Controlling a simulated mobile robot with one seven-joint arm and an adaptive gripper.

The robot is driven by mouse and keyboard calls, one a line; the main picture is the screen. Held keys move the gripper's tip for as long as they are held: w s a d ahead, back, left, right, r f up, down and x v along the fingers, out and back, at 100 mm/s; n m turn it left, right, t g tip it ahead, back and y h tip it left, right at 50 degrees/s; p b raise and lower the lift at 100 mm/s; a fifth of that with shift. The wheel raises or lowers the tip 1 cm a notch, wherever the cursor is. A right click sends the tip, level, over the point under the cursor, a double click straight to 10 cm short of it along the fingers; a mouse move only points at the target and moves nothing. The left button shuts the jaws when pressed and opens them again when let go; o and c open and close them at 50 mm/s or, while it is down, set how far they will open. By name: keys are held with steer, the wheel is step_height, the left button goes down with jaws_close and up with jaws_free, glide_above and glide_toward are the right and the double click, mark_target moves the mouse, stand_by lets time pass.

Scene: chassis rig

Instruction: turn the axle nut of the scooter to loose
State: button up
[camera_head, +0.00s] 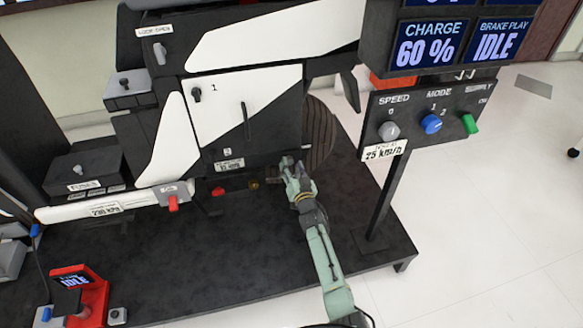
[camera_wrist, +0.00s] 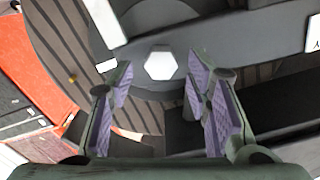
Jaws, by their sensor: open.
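The axle nut (camera_wrist: 160,64) is a pale hexagon at the centre of the dark wheel hub in the wrist view. My gripper (camera_wrist: 158,82) is open, with its two purple-padded fingers on either side of and just below the nut in the picture. I cannot tell whether either finger touches it. In the head view my gripper (camera_head: 287,164) reaches to the lower right of the scooter body, beside the ribbed wheel (camera_head: 320,135). The nut is hidden behind my gripper there.
The scooter stands on a dark platform (camera_head: 200,262). A control panel (camera_head: 425,122) on a post (camera_head: 386,195) is right of my arm.

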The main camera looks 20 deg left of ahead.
steer(key=shift+w+a, duration=0.4)
steer(key=shift+w, duration=0.05)
jaws_close()
stand_by(0.5)
